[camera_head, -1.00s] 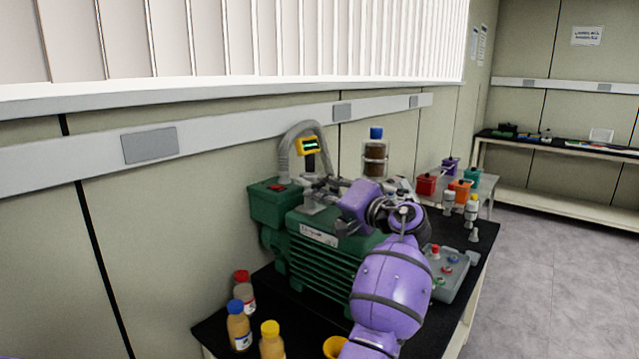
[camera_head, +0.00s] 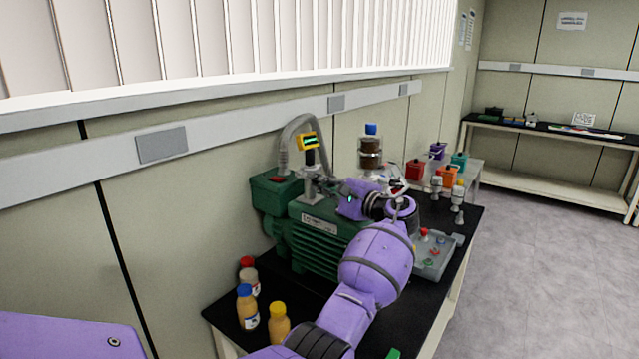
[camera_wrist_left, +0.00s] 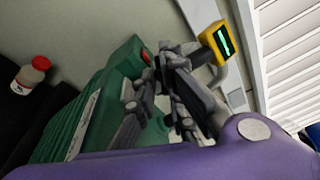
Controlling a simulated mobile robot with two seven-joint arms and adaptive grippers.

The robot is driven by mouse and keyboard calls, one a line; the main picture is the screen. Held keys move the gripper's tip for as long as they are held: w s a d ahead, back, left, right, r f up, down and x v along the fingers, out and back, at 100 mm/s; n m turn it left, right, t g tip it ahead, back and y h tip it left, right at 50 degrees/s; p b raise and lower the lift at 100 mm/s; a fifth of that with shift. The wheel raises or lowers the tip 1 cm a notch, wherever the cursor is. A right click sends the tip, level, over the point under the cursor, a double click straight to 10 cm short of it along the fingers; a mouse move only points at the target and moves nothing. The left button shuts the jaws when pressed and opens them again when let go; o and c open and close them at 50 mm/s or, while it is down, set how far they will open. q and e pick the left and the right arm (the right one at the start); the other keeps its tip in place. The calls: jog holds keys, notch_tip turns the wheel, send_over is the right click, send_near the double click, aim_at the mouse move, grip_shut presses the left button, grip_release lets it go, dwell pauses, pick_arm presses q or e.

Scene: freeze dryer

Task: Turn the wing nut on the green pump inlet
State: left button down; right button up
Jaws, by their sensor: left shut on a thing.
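The green pump (camera_head: 318,243) stands on the black bench top, with its inlet (camera_head: 311,186) on top below the grey hose and yellow gauge. The pump also shows in the left wrist view (camera_wrist_left: 85,120). My left gripper (camera_head: 328,188) reaches in from the right over the pump top. In the left wrist view, its grey fingers (camera_wrist_left: 165,75) are closed around the inlet fitting. The wing nut is small, dark and mostly hidden between the fingers, so its angle cannot be told. My right gripper is not in view.
Bottles with red (camera_head: 248,276), blue (camera_head: 246,308) and yellow (camera_head: 279,325) caps stand at the front left of the pump. A grey tray (camera_head: 437,262) lies at its right. A brown jar (camera_head: 370,152) stands behind. The wall (camera_head: 200,220) is close behind the pump.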

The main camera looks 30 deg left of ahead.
pick_arm(q)
jog(key=m, duration=0.2)
jog(key=shift+r+m, duration=0.1)
jog(key=shift+m, duration=0.3)
jog(key=m, duration=1.1)
jog(key=shift+s, duration=0.15)
jog(key=m, duration=1.2)
jog(key=shift+a+r+m, duration=0.1)
jog(key=shift+r+m, duration=0.1)
jog(key=shift+m, duration=0.8)
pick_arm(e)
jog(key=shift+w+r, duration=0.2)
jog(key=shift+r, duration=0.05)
pick_arm(q)
jog(key=shift+f+m, duration=0.15)
jog(key=shift+m, duration=0.15)
